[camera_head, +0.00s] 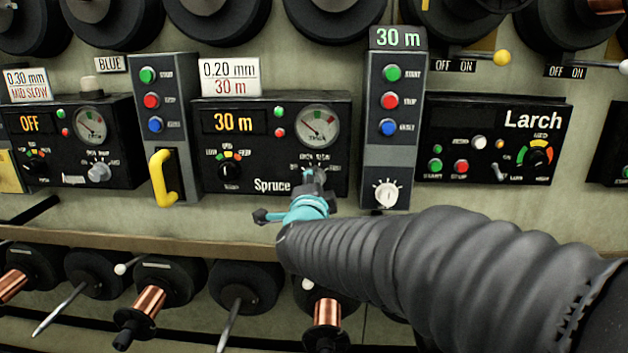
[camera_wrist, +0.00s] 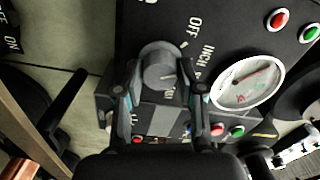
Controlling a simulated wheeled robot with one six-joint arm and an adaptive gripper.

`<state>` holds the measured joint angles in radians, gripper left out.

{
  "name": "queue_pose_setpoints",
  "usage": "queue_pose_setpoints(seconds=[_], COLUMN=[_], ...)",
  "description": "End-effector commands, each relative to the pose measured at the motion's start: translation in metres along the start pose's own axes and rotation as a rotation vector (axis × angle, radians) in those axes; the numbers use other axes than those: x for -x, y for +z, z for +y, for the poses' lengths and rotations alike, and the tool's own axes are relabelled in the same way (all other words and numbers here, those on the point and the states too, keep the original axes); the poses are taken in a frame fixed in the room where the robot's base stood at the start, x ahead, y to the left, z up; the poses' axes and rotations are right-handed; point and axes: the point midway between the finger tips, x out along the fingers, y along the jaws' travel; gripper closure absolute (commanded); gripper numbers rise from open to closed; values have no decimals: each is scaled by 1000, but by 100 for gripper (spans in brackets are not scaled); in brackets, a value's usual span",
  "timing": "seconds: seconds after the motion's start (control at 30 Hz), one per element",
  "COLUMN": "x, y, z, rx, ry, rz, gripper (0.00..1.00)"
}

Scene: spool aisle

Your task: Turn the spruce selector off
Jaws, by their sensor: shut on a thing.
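The Spruce panel (camera_head: 271,187) is a black box in the middle of the head view, its display (camera_head: 233,122) lit with "30 m". Its selector knob (camera_wrist: 157,64) is a grey round knob in the wrist view, with labels including OFF and INCH around it. The pointer line on the knob is turned away from OFF. My gripper (camera_wrist: 159,78) has a finger on each side of the knob and is shut on it. In the head view my gripper (camera_head: 314,178) reaches the panel's lower right and hides most of the selector.
A round gauge (camera_head: 317,126) sits just above the selector. A button column with a white knob (camera_head: 385,193) stands close on the right. A yellow handle (camera_head: 162,178) sticks out on the left. A ledge (camera_head: 150,236) and copper spools (camera_head: 148,303) lie below.

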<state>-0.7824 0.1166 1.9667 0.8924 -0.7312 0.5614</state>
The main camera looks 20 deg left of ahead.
Motion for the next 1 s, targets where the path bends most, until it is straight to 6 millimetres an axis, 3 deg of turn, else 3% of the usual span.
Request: queue_pose_setpoints(seconds=[0.5,1.0], x=[0,0], y=[0,1], z=[-1,0], rx=[378,473], ry=[0,0], rz=[-1,-2], gripper=[96,96])
